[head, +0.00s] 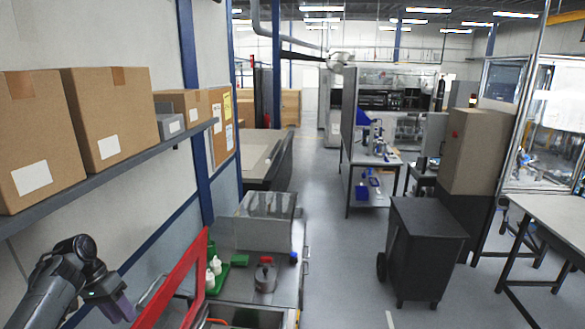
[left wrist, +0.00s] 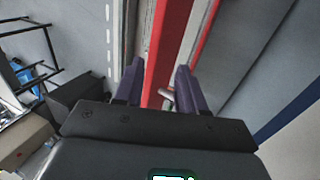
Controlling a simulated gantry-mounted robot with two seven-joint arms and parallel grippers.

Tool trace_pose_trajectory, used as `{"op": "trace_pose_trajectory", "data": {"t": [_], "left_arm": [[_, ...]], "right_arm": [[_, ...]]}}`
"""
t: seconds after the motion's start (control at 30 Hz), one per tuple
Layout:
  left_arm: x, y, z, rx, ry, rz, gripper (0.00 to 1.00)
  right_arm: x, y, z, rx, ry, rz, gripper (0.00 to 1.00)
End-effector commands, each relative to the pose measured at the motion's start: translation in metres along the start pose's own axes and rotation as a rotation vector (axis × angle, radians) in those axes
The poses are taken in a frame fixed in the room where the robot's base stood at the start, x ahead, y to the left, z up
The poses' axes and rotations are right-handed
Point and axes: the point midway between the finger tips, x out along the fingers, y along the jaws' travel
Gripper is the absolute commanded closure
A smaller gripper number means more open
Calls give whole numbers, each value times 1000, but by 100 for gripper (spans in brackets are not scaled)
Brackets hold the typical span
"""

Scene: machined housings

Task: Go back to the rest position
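My left arm comes in at the bottom left of the head view, below the shelf. Its gripper (head: 120,308) hangs to the left of a red frame (head: 182,275). In the left wrist view the two purple fingers of the gripper (left wrist: 159,80) stand apart with nothing between them. The red frame runs beyond the fingers in that view (left wrist: 180,35); I cannot tell how far off it is. My right gripper is in neither view.
A bench (head: 230,283) holds a green tray (head: 217,278) with white bottles, a grey pot with a red top (head: 265,274) and a clear box (head: 267,206). A wall shelf (head: 110,172) carries cardboard boxes (head: 110,118). A dark wheeled bin (head: 425,250) stands right of the open aisle.

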Motion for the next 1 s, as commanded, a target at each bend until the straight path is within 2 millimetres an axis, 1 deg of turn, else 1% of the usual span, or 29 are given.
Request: {"op": "trace_pose_trajectory", "data": {"t": [0.03,0.1,0.23,0.37,0.57,0.63,0.8,1.0], "left_arm": [[-7,-19,9,-31,8,-6,60],[-14,-36,16,-57,17,-12,60],[-28,-68,33,-108,33,-23,60],[-43,-100,52,-162,50,-34,60],[-68,-152,90,-252,80,-54,60],[-58,-165,96,-277,72,-98,60],[-44,-199,114,-336,65,-233,60],[-24,-231,140,-377,53,-437,60]], "right_arm": [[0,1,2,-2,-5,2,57],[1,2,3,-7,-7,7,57],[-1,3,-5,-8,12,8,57],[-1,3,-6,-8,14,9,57],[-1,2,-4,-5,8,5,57],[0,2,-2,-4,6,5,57],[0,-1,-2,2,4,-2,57],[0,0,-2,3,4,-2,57]]}}
